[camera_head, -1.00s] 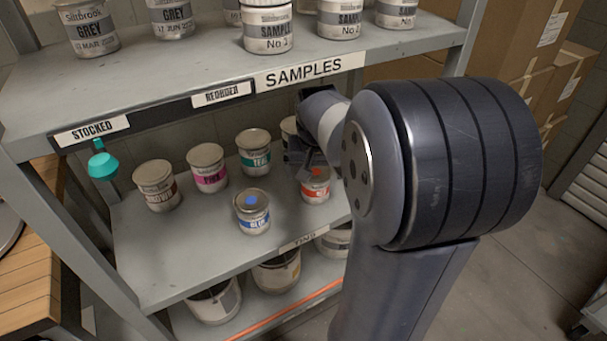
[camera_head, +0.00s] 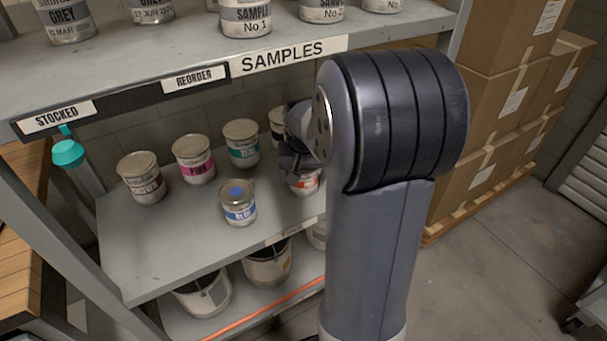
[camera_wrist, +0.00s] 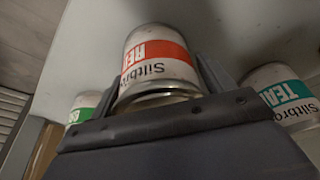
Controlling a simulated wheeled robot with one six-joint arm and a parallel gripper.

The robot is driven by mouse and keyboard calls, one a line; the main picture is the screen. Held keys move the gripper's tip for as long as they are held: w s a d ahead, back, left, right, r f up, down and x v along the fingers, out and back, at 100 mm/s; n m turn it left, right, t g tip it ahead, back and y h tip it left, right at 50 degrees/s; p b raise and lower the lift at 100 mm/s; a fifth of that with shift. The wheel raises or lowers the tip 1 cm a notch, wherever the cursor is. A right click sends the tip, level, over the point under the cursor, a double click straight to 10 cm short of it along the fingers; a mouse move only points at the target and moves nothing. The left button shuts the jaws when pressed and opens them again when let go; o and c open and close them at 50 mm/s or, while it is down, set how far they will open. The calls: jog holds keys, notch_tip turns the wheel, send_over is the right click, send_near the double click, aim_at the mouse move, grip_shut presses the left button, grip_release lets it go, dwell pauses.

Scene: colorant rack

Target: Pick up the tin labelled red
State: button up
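The red tin (camera_head: 305,184) stands on the middle shelf, a pale tin with a red-orange label, partly hidden behind my arm and gripper. In the wrist view the same red tin (camera_wrist: 155,65) is close, lid edge toward me. My gripper (camera_wrist: 158,72) has one finger on each side of it. The fingers look open, with a small gap visible beside the right finger; the left side is harder to judge. In the head view my gripper (camera_head: 290,160) is just above and behind the tin, mostly hidden by the arm.
A blue tin (camera_head: 238,203) stands left of it in front. Behind are brown (camera_head: 142,178), pink (camera_head: 194,160) and teal (camera_head: 242,143) tins; a green-labelled tin (camera_wrist: 82,105) is beside the red one. The upper shelf (camera_head: 150,65) overhangs. Cardboard boxes (camera_head: 500,90) stand right.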

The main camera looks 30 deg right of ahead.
jog(key=c, duration=0.7)
jog(key=shift+c, duration=0.4)
jog(key=shift+r, duration=0.15)
